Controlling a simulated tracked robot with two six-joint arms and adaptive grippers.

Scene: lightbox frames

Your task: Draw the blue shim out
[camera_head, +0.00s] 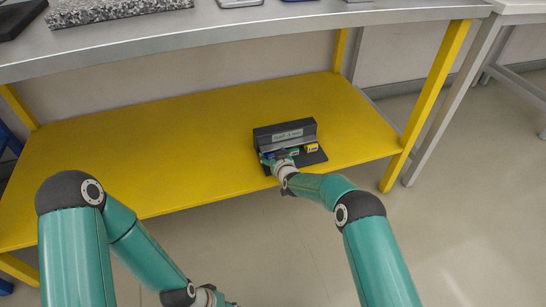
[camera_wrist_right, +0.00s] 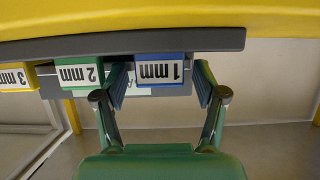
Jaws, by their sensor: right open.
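The blue shim (camera_wrist_right: 161,68), labelled "1 mm", sits in a dark grey holder (camera_head: 265,134) on the yellow lower shelf. In the right wrist view it appears upside down, its end facing me. My right gripper (camera_wrist_right: 161,82) is open, with one finger on each side of the blue shim's end. One finger lies between the blue shim and the green one; I cannot tell whether either touches. In the head view the right gripper (camera_head: 274,159) is at the holder's left front and largely covers the blue shim. My left gripper is out of view; its arm hangs at lower left.
A green "2 mm" shim (camera_wrist_right: 78,73) is beside the blue one, and a yellow "3 mm" shim (camera_wrist_right: 14,77) is beyond it. The yellow shelf (camera_head: 150,150) is clear left of the holder. The grey tabletop (camera_head: 200,40) overhangs it, and a yellow leg (camera_head: 432,95) stands at right.

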